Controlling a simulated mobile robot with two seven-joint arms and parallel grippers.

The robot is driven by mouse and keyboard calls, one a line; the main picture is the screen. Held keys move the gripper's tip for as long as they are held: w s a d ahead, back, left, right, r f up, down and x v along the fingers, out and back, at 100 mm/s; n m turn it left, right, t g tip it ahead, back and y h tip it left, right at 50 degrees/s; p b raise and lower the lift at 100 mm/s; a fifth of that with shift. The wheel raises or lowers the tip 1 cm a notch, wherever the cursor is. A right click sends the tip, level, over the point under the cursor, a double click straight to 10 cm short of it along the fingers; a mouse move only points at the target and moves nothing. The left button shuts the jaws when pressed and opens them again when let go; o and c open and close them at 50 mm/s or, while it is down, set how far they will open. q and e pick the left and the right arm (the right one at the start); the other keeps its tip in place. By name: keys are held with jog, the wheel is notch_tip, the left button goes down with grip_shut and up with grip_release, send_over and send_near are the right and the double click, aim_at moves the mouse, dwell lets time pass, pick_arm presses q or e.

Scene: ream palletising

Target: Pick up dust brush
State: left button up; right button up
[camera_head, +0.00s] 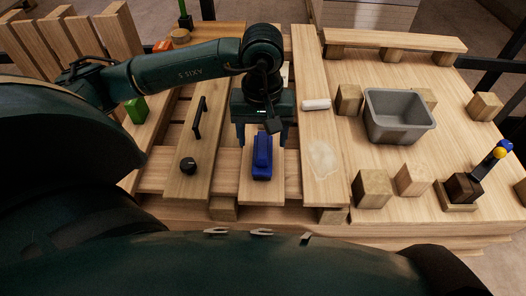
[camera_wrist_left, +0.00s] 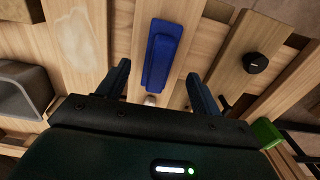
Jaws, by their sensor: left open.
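The dust brush, a long blue body with a raised ridge (camera_head: 262,160), lies on a wooden plank in the middle of the slatted pallet. In the left wrist view the brush (camera_wrist_left: 161,52) lies ahead of the fingers, lengthwise between their lines. My left gripper (camera_head: 262,138) points down over the far part of the brush, its fingers apart on either side. In the left wrist view the left gripper (camera_wrist_left: 158,72) is open and empty, with a gap on each side of the brush. My right gripper is not in view.
A black bar handle (camera_head: 198,118) and black knob (camera_head: 188,165) are on the plank to the left. A white roll (camera_head: 316,104) and pale patch (camera_head: 323,160) lie on the right plank. A grey bin (camera_head: 398,125) stands among wooden blocks. A green block (camera_head: 135,110) is at left.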

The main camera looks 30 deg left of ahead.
aim_at(263, 144)
pick_arm(q)
jog(key=shift+w+f, duration=0.15)
jog(key=shift+f, duration=2.85)
jog(key=shift+c, duration=0.5)
jog(key=c, duration=1)
